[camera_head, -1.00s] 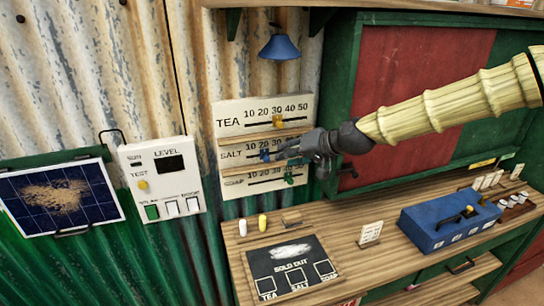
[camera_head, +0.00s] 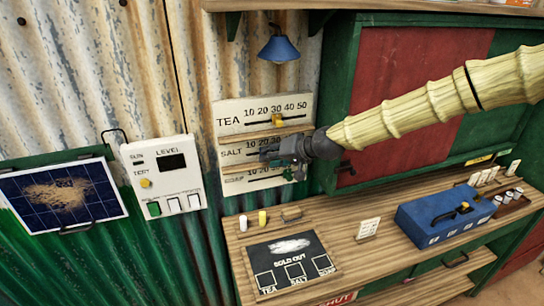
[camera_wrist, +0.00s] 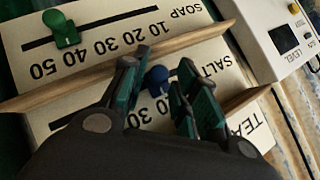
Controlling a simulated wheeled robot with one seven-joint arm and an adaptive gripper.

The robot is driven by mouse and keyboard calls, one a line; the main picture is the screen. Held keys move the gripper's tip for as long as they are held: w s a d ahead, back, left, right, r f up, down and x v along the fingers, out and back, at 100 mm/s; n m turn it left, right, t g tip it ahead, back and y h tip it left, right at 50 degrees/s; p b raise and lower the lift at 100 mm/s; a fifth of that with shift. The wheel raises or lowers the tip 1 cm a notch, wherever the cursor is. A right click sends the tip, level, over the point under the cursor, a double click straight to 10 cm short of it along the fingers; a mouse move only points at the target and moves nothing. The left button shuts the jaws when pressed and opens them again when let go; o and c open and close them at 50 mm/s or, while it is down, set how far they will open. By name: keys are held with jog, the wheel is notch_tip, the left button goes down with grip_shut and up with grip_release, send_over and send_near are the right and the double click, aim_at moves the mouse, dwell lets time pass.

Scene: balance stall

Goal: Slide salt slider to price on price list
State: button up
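The price board (camera_head: 233,107) on the corrugated wall has TEA, SALT and SOAP rows with printed numbers. The blue salt slider (camera_wrist: 157,78) shows between my gripper's fingers in the wrist view, closer to the left finger. My gripper (camera_wrist: 160,95) is open around it, with a gap visible at the right finger. In the head view my gripper (camera_head: 272,153) covers the salt slider and part of its scale. The yellow tea slider (camera_head: 277,120) is near 30. The green soap slider (camera_wrist: 64,30) sits on its track, near 40 to 50.
A small white card (camera_head: 368,228) stands on the wooden counter; its writing is too small to read. A SOLD OUT board (camera_head: 257,258), a blue box (camera_head: 440,222) and a blue lamp (camera_head: 278,47) are nearby. A LEVEL panel (camera_head: 163,158) hangs left of the board.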

grip_shut()
jog(key=d, duration=0.2)
jog(key=w+d+b, duration=0.1)
jog(key=d, duration=0.1)
jog(key=shift+w+d, duration=0.1)
jog(key=shift+w, duration=0.05)
grip_release()
jog(key=shift+r, duration=0.1)
jog(key=v, duration=1.2)
dwell(0.3)
